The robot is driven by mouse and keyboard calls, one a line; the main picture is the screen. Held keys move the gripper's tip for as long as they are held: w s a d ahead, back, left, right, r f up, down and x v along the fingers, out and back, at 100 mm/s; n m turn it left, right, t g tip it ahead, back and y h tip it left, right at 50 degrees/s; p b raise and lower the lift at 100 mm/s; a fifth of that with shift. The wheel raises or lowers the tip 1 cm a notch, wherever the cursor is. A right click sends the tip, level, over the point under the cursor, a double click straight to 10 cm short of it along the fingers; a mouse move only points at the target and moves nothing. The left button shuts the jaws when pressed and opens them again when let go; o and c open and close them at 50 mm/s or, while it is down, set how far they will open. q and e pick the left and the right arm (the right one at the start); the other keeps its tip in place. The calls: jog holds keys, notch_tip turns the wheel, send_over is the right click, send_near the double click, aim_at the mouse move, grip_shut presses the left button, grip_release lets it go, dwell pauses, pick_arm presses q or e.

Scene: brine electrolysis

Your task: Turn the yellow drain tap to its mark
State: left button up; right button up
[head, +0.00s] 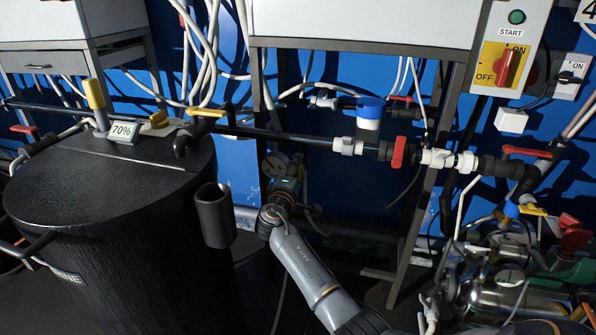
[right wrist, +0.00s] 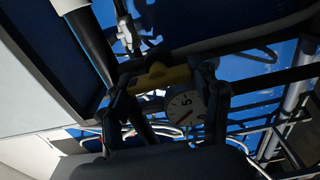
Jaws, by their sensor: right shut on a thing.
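The yellow drain tap (right wrist: 158,77) shows in the right wrist view as a yellow handle between my right gripper's two fingers. My right gripper (right wrist: 164,84) is shut on it, one finger at each end. Beside the handle is a round pale dial (right wrist: 186,107) with tick marks and a "5". In the head view my right gripper (head: 279,186) reaches up from below to a round marked dial (head: 274,165), right of the black tank. The yellow handle is hidden there by the gripper. Which mark the tap points to cannot be read. My left gripper is not in view.
The black tank (head: 105,225) with a "70%" sign (head: 124,130) and a side cup (head: 215,215) stands close on the left. A black pipe with a red-handled valve (head: 398,152) runs above the gripper. A metal frame leg (head: 412,230) and crowded pipework are on the right.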

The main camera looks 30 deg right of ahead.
jog(key=o, duration=1.2)
jog(key=shift+c, duration=0.2)
jog(key=v, duration=1.2)
